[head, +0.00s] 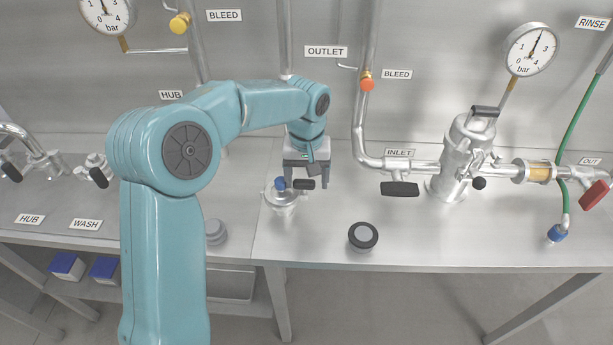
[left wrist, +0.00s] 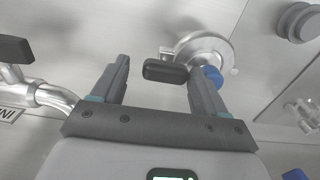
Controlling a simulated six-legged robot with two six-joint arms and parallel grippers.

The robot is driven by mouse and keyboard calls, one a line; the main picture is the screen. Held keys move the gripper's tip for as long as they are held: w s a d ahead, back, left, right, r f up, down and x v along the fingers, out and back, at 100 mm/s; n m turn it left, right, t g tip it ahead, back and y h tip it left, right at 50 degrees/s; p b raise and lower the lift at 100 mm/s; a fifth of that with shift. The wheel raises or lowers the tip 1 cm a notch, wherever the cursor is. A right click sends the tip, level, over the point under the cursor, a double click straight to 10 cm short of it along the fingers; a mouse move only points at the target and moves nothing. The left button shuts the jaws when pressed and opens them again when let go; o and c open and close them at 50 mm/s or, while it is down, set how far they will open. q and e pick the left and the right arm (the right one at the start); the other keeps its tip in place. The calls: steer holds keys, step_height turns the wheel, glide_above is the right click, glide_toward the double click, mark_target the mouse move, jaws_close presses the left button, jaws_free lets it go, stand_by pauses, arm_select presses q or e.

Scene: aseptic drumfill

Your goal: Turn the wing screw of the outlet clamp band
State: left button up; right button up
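Below the OUTLET label (head: 326,52), a silver round fitting (head: 283,200) stands on the steel bench. It has a blue cap (head: 280,184) and a black handle (head: 303,184). In the left wrist view the same fitting (left wrist: 205,45) shows beyond the fingertips, with the black handle (left wrist: 166,71) in the gap between the fingers and the blue cap (left wrist: 212,76) by the right finger. My left gripper (head: 306,181) is open above and behind the fitting. No contact is clear. I cannot make out the clamp band or its wing screw. My right gripper is out of view.
A dark-rimmed round puck (head: 363,236) sits on the bench to the right, a grey one (head: 216,232) to the left. The inlet pipe with a black lever (head: 399,189) and a steel housing (head: 458,160) stand right. The bench front between is clear.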

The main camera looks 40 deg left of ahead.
mark_target(305, 181)
arm_select(q)
steer(key=shift+s+a+f, duration=0.1)
steer(key=shift+s+a, duration=0.1)
steer(key=shift+a, duration=0.05)
stand_by(0.3)
steer(key=shift+r+p, duration=0.45)
steer(key=shift+r, duration=0.1)
step_height(305, 181, up, 7)
steer(key=p, duration=0.5)
steer(key=shift+w+d+r, duration=0.1)
steer(key=shift+d, duration=0.05)
